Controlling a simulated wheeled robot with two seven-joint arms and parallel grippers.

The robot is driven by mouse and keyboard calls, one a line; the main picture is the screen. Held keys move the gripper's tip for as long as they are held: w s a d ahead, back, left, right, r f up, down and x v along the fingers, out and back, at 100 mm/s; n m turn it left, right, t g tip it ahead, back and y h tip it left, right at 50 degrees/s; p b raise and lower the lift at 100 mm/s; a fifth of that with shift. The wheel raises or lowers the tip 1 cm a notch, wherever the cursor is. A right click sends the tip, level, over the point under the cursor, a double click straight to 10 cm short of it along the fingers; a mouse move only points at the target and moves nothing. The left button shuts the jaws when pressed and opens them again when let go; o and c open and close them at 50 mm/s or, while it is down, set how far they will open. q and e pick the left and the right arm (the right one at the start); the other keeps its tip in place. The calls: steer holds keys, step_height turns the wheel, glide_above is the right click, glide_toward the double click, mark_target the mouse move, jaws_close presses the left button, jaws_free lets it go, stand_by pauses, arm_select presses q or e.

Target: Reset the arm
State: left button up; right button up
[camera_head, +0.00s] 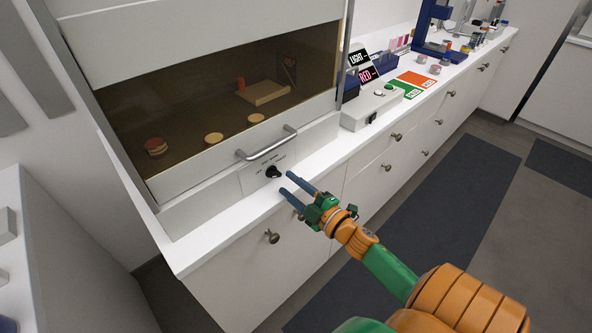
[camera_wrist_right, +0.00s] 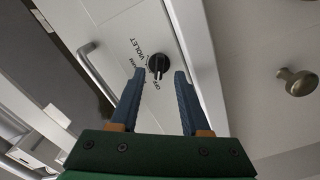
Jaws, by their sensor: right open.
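My right gripper (camera_head: 287,184) is open and empty, with its two blue fingers pointing at the front panel of the cabinet. In the right wrist view the fingers (camera_wrist_right: 158,92) stand apart, with a black rotary knob (camera_wrist_right: 158,63) seen between and beyond their tips. The knob also shows in the head view (camera_head: 273,172), just past the fingertips. I cannot tell the exact gap between fingertips and knob. The panel lettering includes "VIOLET". My right arm (camera_head: 390,272) reaches in from the lower right. My left gripper is not in view.
The glass-fronted cabinet (camera_head: 215,100) has a metal handle (camera_head: 267,143) and holds several round pieces and a wooden block (camera_head: 264,92). A white control box (camera_head: 369,110), orange and green mats (camera_head: 405,90) and a blue stand (camera_head: 432,30) are on the counter. Drawer knobs (camera_head: 272,237) protrude below.

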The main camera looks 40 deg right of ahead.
steer(key=s, duration=0.3)
steer(key=shift+s+d, duration=0.15)
steer(key=shift+s, duration=0.1)
steer(key=s+f+m+g+h, duration=0.1)
steer(key=s+f+m+g, duration=0.25)
steer(key=f, duration=0.75)
steer(key=s+f+m+g+h, duration=0.25)
steer(key=s+f+g, duration=0.2)
steer(key=f, duration=0.65)
steer(key=s+a+f+m+g, duration=0.1)
steer(key=s+a+f+g, duration=0.2)
steer(key=s+f, duration=0.2)
steer(key=s+a+f+m+g+y, duration=0.1)
steer(key=s+a+f+m+g, duration=0.1)
steer(key=s, duration=0.9)
steer(key=s+a+f+m+g+y, duration=0.1)
steer(key=s+a+f+g, duration=0.3)
steer(key=s+a+f, duration=0.2)
step_height(320, 180, down, 3)
steer(key=shift+s+a+f+m, duration=0.1)
steer(key=shift+s+a+m, duration=0.2)
steer(key=shift+s, duration=0.75)
